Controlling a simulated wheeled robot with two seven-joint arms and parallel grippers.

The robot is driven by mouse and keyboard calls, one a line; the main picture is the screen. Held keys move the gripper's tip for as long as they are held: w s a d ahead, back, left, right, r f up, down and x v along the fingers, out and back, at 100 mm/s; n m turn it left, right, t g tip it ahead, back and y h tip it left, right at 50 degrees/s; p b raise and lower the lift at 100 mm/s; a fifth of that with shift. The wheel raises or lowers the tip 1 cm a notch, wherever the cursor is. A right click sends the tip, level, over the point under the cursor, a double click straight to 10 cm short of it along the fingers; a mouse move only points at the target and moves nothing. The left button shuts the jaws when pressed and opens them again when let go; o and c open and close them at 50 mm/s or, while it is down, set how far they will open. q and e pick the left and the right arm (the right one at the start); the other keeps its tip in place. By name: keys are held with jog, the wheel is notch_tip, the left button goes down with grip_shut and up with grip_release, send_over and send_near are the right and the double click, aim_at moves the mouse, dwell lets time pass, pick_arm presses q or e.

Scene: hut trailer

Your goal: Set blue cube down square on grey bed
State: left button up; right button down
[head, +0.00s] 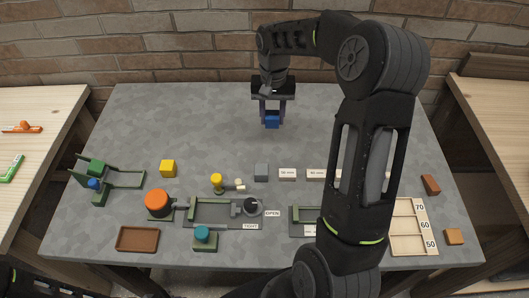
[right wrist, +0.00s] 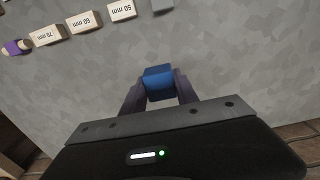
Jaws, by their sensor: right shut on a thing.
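The blue cube (head: 272,122) is between the fingers of my right gripper (head: 273,112), over the back middle of the grey table. In the right wrist view the blue cube (right wrist: 158,80) sits between both fingertips of the right gripper (right wrist: 159,92), which is shut on it. I cannot tell how high it is above the table. A grey flat bed with a clamp (head: 207,212) lies at the front, labelled TIGHT and OPEN. A second grey bed (head: 298,222) is partly hidden behind my right arm. My left gripper is not in view.
White labelled blocks (head: 288,174) lie in a row. A numbered board (head: 405,240) is at right. The table's back left is clear.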

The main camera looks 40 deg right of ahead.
jog(key=shift+s+d+f, duration=0.1)
jog(key=shift+f, duration=0.15)
jog(key=p, duration=0.1)
send_over(272, 146)
notch_tip(272, 146, down, 6)
jog(key=shift+r, duration=0.1)
jog(key=shift+f+p, duration=0.55)
jog(key=shift+f, duration=1.35)
jog(key=c, duration=1.4)
grip_release()
jog(key=shift+f, duration=0.15)
jog(key=o, duration=0.5)
jog(key=shift+c, duration=0.2)
